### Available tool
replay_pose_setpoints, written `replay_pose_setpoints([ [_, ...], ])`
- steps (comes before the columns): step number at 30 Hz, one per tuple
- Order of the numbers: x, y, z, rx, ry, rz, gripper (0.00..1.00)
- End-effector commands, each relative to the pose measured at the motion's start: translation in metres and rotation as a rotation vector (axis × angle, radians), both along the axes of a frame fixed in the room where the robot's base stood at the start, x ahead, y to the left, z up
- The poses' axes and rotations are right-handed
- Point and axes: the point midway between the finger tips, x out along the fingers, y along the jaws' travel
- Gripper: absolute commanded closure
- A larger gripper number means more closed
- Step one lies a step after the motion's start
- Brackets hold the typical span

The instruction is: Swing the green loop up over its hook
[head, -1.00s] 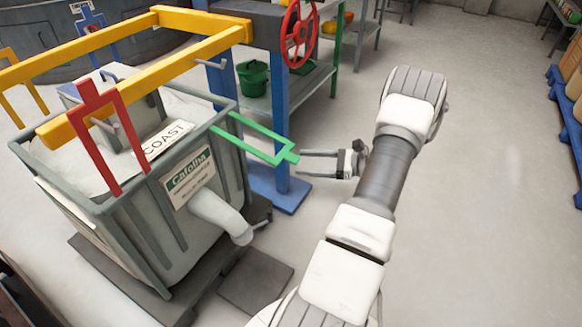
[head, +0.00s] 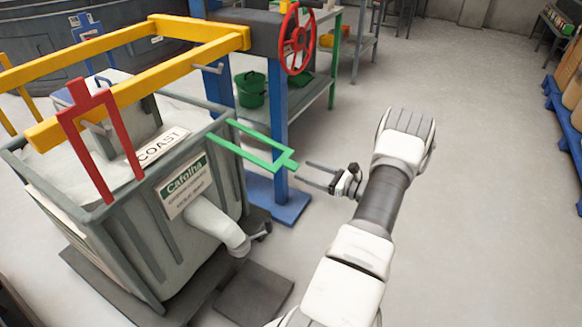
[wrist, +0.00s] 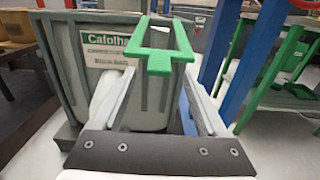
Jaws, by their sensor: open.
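The green loop (head: 255,152) juts outward, roughly level, from the top rim of the grey bin (head: 190,245). Its end tab points toward my gripper (head: 302,171). My gripper is open, its two long fingers reaching toward the tab with nothing held. In the wrist view the green loop (wrist: 160,45) stands ahead, its tab in line with the gap between the fingertips (wrist: 160,72). I cannot tell whether the tab is between the tips. A grey hook (head: 207,69) sticks out from the yellow frame (head: 190,62) above the loop. The red loop (head: 118,135) stands raised at the yellow frame.
A blue post (head: 279,130) with a red handwheel (head: 297,38) stands behind the green loop. A shelf with a green bucket (head: 250,88) is beyond it. A pipe (head: 222,228) juts from the bin's front. The floor right of my arm is clear.

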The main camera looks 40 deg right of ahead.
Motion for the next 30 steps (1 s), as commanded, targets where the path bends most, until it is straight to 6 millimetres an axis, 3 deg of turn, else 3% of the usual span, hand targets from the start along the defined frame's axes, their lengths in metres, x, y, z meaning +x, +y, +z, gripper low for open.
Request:
replay_pose_setpoints([
  [3,0.024,0.008,-0.001,-0.001,0.000,0.004,0.25],
  [9,0.051,0.015,0.000,-0.001,0.000,0.003,0.25],
  [22,0.061,0.018,0.001,0.000,0.000,0.001,0.25],
  [30,0.061,0.018,0.000,0.000,0.000,0.001,0.72],
])
